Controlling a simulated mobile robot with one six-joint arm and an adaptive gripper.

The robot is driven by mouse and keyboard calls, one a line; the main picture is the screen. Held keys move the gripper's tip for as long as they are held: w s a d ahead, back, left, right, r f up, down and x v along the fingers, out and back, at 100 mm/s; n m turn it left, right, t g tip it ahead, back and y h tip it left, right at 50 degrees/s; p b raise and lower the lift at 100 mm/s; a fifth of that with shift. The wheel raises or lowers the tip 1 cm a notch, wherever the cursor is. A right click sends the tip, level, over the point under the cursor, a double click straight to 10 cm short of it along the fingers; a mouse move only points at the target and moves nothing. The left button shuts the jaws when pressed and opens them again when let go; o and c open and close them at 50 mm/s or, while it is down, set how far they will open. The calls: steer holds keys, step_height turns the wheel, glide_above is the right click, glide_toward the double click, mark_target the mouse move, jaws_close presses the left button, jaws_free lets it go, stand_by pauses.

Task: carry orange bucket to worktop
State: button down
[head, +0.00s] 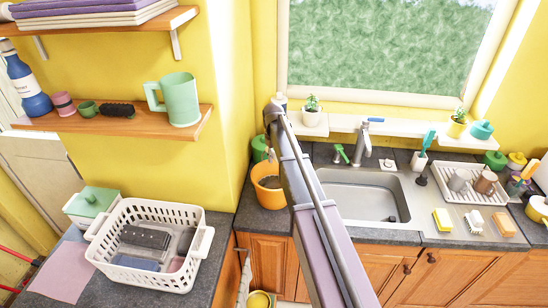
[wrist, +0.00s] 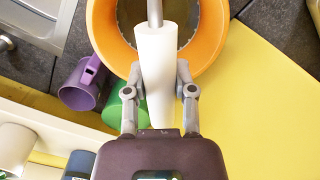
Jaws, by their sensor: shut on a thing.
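The orange bucket (head: 266,196) is at the left end of the sink worktop (head: 322,155), in the corner by the yellow wall. In the wrist view its orange rim (wrist: 209,62) and dark inside show beyond my gripper (wrist: 162,78). My gripper is shut on the white grip of the bucket's handle, with a grey rod running on from it. In the head view my arm crosses in front and hides part of the bucket and the gripper. I cannot tell whether the bucket's base touches the worktop.
A purple mug (wrist: 82,84) and a green item (wrist: 124,106) stand close beside the bucket. The sink (head: 365,196) lies to its right, with a dish rack (head: 470,190) beyond. A white basket (head: 150,245) fills much of the left counter. Yellow wall is close by.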

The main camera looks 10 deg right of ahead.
steer(key=shift+c, duration=1.8)
jaws_free()
steer(key=shift+r+p, duration=0.35)
steer(key=shift+r, duration=0.1)
steer(key=shift+w+r+p, duration=0.15)
steer(key=shift+r+p, duration=1.6)
steer(key=shift+w+r+p, duration=0.1)
steer(key=shift+r+p, duration=1.6)
steer(key=shift+p, duration=0.05)
steer(key=shift+r, duration=0.15)
